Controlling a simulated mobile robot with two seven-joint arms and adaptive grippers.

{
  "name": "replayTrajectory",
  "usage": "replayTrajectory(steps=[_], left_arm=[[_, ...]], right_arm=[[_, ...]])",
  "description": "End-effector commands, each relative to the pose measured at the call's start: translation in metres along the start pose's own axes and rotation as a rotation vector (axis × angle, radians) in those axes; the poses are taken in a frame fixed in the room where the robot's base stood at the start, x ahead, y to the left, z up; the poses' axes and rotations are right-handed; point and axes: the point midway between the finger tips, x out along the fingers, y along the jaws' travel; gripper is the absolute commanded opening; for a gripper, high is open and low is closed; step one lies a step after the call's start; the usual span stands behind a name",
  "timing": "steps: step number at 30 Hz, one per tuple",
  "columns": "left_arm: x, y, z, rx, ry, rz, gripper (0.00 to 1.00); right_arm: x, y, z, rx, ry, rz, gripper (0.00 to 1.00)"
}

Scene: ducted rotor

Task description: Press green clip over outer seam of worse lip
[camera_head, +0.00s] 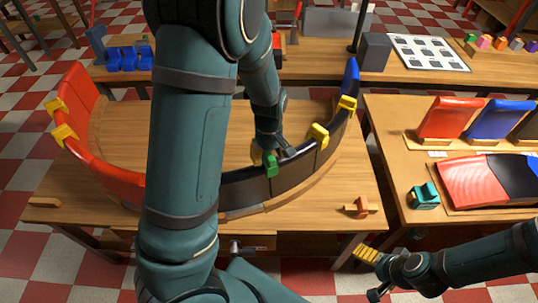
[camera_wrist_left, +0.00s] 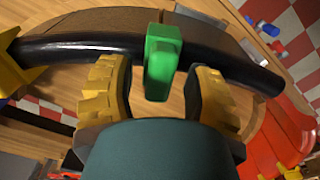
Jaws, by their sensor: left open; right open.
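The green clip (camera_head: 271,163) sits across the black lip (camera_head: 250,186) at the front of the curved duct. In the left wrist view, the clip (camera_wrist_left: 162,62) straddles the black lip (camera_wrist_left: 80,47). My left gripper (camera_head: 268,153) is open, its yellow-padded fingers on either side of the clip with visible gaps; the wrist view also shows this gripper (camera_wrist_left: 158,95). Whether the clip is fully seated cannot be told. My right gripper (camera_head: 371,275) is open and empty, in front of the table's right side.
Yellow clips sit on the red section (camera_head: 120,180) and right of the green clip (camera_head: 318,134). A small orange piece (camera_head: 357,207) lies at the table's front right. The right table (camera_head: 395,150) holds colored panels and a teal block (camera_head: 423,196). My left arm hides the duct's middle-left.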

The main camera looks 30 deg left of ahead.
Motion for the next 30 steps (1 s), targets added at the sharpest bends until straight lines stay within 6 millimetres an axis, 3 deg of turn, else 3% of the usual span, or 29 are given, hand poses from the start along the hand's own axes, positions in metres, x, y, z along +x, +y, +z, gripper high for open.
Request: replayTrajectory(steps=[16,21,30], left_arm=[[-0.099,0.001,0.000,0.004,0.000,0.005,0.51],[-0.112,0.000,0.000,0.002,0.000,0.002,0.51],[-0.114,0.000,0.001,0.001,-0.001,0.000,0.51]], right_arm=[[0.000,0.000,0.000,0.000,0.000,0.000,0.97],[0.000,0.000,0.000,0.000,0.000,0.000,0.97],[0.000,0.000,0.000,0.000,0.000,0.000,0.97]])
